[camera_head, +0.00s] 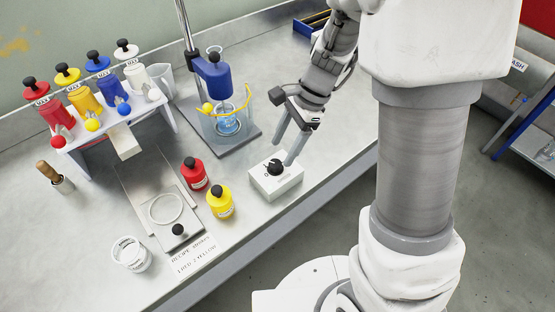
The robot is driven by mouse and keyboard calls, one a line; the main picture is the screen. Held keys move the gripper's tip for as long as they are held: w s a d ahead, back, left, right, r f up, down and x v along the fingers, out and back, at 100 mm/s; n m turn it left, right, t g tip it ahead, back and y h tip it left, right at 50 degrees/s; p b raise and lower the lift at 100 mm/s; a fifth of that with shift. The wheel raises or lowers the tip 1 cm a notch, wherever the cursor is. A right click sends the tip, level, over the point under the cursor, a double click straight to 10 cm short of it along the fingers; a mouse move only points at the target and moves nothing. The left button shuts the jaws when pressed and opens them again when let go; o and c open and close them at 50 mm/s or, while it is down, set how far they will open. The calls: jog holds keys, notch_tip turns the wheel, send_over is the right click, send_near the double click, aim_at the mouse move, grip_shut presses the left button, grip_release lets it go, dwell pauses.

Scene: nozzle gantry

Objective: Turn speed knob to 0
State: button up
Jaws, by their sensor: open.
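The black speed knob (274,168) sits on top of a small white box (284,190) on the metal bench, right of the two small bottles. Dark marks show on the box top near the knob, but the setting is too small to read. My gripper (284,154) is open and points down at the box. Its two grey fingers reach close to the knob, one behind it and one at its right. I cannot tell whether they touch it.
A blue stirrer head (212,78) stands over a beaker behind the box. A red bottle (194,175) and a yellow bottle (219,204) stand close left. A rack (122,143) with coloured dispensers is further left. The bench's front edge lies just right of the box.

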aim_at(276, 163)
jog(key=shift+b+x, duration=0.35)
jog(key=shift+x, duration=2.05)
grip_shut()
